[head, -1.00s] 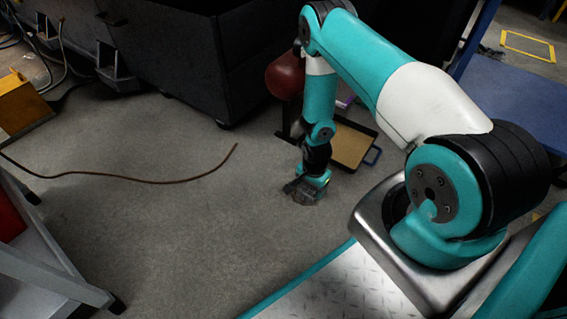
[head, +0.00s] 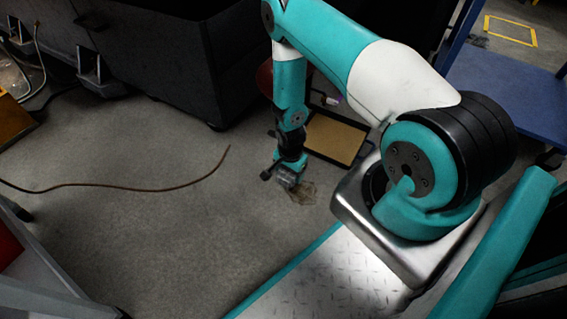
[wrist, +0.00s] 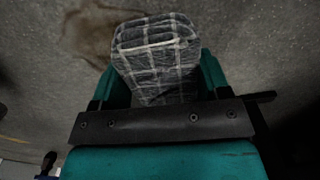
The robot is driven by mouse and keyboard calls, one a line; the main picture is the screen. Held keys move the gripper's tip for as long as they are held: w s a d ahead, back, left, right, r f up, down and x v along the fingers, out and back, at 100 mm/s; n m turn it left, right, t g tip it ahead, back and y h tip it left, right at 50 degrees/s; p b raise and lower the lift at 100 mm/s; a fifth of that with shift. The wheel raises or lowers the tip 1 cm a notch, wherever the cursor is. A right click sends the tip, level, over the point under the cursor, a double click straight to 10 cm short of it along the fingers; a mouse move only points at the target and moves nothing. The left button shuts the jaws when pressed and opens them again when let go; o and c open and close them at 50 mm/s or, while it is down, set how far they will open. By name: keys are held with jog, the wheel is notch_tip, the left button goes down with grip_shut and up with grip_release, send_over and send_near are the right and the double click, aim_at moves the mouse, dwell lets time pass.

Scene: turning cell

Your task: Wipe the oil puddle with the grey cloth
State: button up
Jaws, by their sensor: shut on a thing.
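The grey cloth (wrist: 160,62) is a folded dark checked pad. My gripper (wrist: 158,85) is shut on it, with a teal finger on each side in the wrist view. In the head view my gripper (head: 287,184) points down close over the concrete floor. The oil puddle (head: 304,193) is a brownish stain just right of my gripper. In the wrist view the puddle (wrist: 100,38) lies beyond and left of the cloth, and the cloth overlaps part of it in the picture. I cannot tell whether the cloth touches the floor.
A brown cable or hose (head: 130,187) lies across the floor at left. A tan-topped tray or cart (head: 335,138) stands behind my gripper. A dark machine base (head: 160,65) fills the back, and a blue table (head: 505,90) stands at right. The middle floor is clear.

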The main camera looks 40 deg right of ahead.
jog(key=shift+r+p, duration=2.1)
jog(key=shift+r, duration=0.55)
